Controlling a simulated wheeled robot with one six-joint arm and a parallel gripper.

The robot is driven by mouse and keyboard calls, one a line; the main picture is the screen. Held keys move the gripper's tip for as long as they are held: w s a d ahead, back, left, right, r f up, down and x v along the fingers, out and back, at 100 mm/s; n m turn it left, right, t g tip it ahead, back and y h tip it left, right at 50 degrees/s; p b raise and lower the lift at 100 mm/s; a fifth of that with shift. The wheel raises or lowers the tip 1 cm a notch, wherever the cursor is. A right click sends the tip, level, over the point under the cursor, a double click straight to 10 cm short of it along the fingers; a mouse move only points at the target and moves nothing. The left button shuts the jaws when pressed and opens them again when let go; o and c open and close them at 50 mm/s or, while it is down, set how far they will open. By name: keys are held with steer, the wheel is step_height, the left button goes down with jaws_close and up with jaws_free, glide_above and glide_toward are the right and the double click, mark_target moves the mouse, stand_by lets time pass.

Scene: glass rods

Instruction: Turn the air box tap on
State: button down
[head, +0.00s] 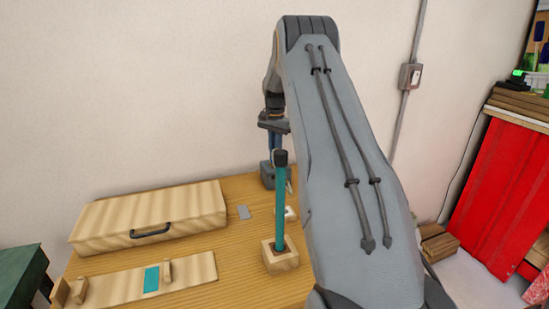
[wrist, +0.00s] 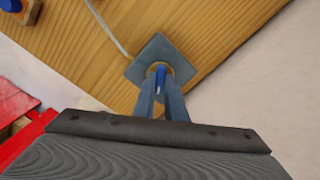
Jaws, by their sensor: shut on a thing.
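The air box (wrist: 147,51) is a small grey box on the wooden table, with a pale hose leaving it. A brass fitting with a blue tap handle (wrist: 161,76) is on it. My gripper (wrist: 160,88) is above the box, its two fingers closed around the blue handle. In the head view my gripper (head: 274,143) is at the back of the table, partly hidden behind a teal rod with a dark cap. The grey air box (head: 266,175) shows just below it. I cannot tell the handle's exact angle.
The upright teal rod (head: 280,215) stands in a wooden block (head: 280,259) in front of the gripper. A wooden case (head: 160,211) and a long wooden board (head: 112,283) lie to the left. The wall is close behind the table.

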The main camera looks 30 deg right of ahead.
steer(key=n+b, duration=0.1)
steer(key=n, duration=0.4)
steer(key=shift+n+b, duration=0.3)
steer(key=shift+b, duration=0.05)
steer(key=n, duration=0.5)
steer(key=shift+r+b, duration=0.1)
steer(key=shift+b, duration=0.3)
steer(key=shift+n, duration=0.3)
steer(key=c, duration=1.8)
jaws_free()
step_height(320, 180, up, 8)
steer(key=shift+f+b, duration=0.1)
steer(key=shift+b, duration=1)
